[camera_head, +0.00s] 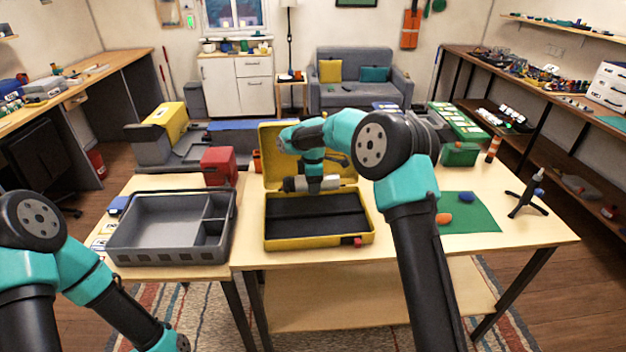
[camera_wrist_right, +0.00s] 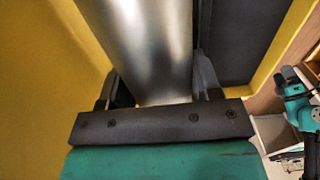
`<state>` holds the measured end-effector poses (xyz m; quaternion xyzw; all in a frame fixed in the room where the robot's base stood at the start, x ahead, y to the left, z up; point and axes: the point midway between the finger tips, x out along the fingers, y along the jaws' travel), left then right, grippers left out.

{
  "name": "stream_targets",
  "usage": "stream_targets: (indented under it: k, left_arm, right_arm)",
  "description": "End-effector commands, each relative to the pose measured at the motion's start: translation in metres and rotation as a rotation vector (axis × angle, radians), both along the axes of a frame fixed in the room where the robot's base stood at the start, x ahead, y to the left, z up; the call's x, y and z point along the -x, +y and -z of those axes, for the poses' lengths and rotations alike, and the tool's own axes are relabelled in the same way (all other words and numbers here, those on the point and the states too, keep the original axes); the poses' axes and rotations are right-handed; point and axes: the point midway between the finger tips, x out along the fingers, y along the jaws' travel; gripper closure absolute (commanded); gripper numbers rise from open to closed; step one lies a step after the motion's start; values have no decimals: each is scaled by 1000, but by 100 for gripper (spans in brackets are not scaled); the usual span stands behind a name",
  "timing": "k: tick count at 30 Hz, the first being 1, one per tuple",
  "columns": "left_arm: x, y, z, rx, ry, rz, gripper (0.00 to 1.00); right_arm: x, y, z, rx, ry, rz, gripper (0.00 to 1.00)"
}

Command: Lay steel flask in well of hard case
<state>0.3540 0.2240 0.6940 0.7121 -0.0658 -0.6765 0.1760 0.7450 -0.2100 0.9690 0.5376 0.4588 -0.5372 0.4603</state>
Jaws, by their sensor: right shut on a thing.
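The steel flask (camera_head: 328,184) is held level across the hard case in the head view, its dark cap end to the left. My right gripper (camera_head: 315,180) is shut on its middle from above. In the right wrist view the shiny flask (camera_wrist_right: 150,45) lies between the two dark fingers of the right gripper (camera_wrist_right: 155,95). The yellow hard case (camera_head: 268,236) is open, lid upright at the back, with a black lining. The flask is above the back part of the case; whether it touches the lining I cannot tell. My left gripper is outside both views.
A grey compartment tray (camera_head: 115,250) stands left of the case. A red box (camera_head: 219,166) is behind the tray. A green mat (camera_head: 475,222) with small blue and orange pieces lies on the right, with a small black stand (camera_head: 527,200) beside it.

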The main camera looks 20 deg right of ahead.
Motion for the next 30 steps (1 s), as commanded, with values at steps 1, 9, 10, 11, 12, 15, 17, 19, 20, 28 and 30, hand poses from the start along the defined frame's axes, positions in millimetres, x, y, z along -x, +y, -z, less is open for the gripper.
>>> stream_targets:
  k: [1,9,10,11,12,15,17,19,20,28,30]
  left_arm:
    - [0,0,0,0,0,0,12]
    - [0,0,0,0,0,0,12]
    - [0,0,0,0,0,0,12]
    - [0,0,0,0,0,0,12]
    - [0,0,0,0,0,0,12]
    - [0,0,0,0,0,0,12]
    - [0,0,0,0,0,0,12]
    - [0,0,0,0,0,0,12]
    - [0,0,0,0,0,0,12]
    - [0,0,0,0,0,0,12]
    - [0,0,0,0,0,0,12]
  right_arm:
    - [0,0,4,0,-1,0,79]
    - [0,0,24,0,-1,0,79]
    - [0,0,26,0,-1,0,79]
    - [0,0,28,0,0,0,79]
    - [0,0,32,0,0,0,79]
    - [0,0,39,0,-1,1,79]
    - [0,0,43,0,-1,1,79]
    - [0,0,47,0,-1,1,79]
    - [0,0,48,0,-1,1,79]
    - [0,0,55,-1,-3,1,79]
    - [0,0,55,-1,-3,1,79]
